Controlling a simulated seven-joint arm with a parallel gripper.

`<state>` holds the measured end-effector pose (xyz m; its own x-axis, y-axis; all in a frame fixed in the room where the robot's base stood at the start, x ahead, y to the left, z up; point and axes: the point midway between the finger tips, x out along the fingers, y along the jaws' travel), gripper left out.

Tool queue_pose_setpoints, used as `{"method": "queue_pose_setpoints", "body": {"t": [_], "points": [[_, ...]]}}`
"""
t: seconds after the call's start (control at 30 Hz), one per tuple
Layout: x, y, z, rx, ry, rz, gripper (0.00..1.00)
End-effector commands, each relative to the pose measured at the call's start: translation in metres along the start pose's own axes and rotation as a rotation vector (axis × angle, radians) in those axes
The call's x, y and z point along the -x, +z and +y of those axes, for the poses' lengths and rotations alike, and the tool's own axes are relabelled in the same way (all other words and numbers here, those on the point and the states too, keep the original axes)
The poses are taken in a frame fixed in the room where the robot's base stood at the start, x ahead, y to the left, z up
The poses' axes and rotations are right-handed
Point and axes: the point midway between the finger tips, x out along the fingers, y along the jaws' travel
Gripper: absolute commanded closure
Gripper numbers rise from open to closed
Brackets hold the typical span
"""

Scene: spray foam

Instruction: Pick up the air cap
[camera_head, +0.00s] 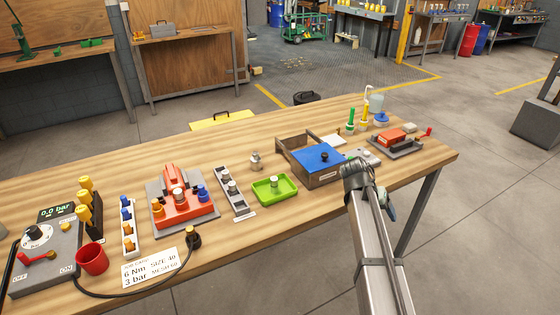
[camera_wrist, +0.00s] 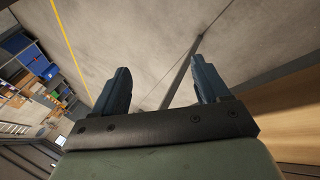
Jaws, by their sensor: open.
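I cannot tell for certain which part is the air cap. A small metal fitting (camera_head: 256,160) stands on the bench behind a green tray (camera_head: 292,192). Another small metal piece (camera_head: 274,182) sits in that tray. Metal pieces also sit in a grey rack (camera_head: 237,204) to the left of the tray. My gripper (camera_wrist: 162,82) is open and empty in the wrist view, with its two blue fingers apart over floor and the bench edge. In the head view it is mostly hidden by my arm, right of these parts near the front edge.
A wooden box with a blue lid (camera_head: 318,157) stands right of the tray. A red fixture (camera_head: 182,200), a red cup (camera_head: 92,258), a label card (camera_head: 150,268) and a 0.0 bar control box (camera_head: 45,255) stand left. Bottles (camera_head: 365,115) and a red-topped device (camera_head: 395,140) stand at right.

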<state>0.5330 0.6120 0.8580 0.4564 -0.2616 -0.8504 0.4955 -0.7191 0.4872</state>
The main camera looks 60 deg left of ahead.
Motion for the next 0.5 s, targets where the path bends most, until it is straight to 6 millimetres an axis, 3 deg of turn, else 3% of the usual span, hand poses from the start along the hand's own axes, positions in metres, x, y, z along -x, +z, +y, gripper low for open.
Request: {"method": "queue_pose_setpoints", "body": {"t": [0.03,0.1,0.37,0.5], "points": [[0.031,-0.014,-0.014,0.009,-0.006,0.033,0.25],[0.067,-0.024,-0.029,0.02,-0.017,0.069,0.25],[0.188,-0.05,-0.09,0.1,-0.105,0.18,0.25],[0.248,-0.06,-0.134,0.187,-0.2,0.23,0.25]]}}
